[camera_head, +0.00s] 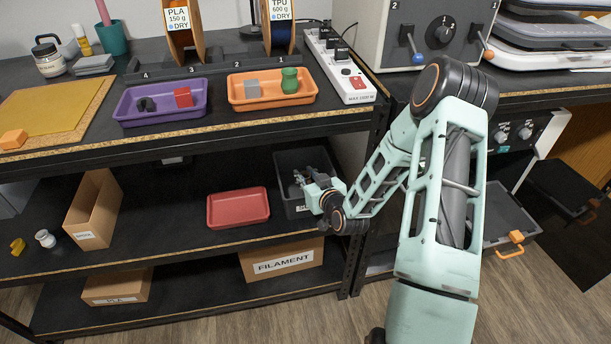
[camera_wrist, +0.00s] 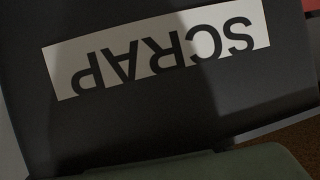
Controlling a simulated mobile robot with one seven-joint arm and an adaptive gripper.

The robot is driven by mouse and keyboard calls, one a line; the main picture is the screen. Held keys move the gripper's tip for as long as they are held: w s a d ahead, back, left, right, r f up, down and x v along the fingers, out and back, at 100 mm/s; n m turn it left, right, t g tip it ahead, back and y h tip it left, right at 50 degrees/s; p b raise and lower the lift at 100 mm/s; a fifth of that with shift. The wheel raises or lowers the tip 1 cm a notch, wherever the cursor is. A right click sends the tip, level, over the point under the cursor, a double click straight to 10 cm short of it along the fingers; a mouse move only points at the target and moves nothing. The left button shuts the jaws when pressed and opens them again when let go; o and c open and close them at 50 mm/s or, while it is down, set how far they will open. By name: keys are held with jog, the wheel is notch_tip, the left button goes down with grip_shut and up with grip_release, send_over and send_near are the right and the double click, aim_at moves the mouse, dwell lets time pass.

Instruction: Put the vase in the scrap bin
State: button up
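A small green vase-shaped piece (camera_head: 289,80) stands in the orange tray (camera_head: 240,104) on the upper shelf. A small white piece (camera_head: 45,238) on the lower shelf at left has an unclear shape. The dark scrap bin (camera_head: 318,158) stands on the lower shelf; its SCRAP label (camera_wrist: 158,50) shows upside down and close in the wrist view. My gripper (camera_head: 298,182) is at the bin, its grey fingers over or inside the opening. Its fingers are too small to tell open from shut, or whether they hold anything.
A red tray (camera_head: 238,209) sits left of the bin. A purple tray (camera_head: 160,114) holds a dark piece and a red block. The upper shelf's edge (camera_head: 200,134) overhangs the lower shelf.

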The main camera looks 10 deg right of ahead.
jog(key=shift+o, duration=1.2)
jog(key=shift+s+f, duration=0.3)
jog(key=shift+f, duration=0.3)
jog(key=shift+r, duration=0.1)
jog(key=shift+r+p, duration=0.55)
jog(key=shift+p, duration=0.25)
jog(key=p+v, duration=0.1)
jog(key=v, duration=1)
jog(key=shift+s+r, duration=0.2)
jog(key=shift+r, duration=0.25)
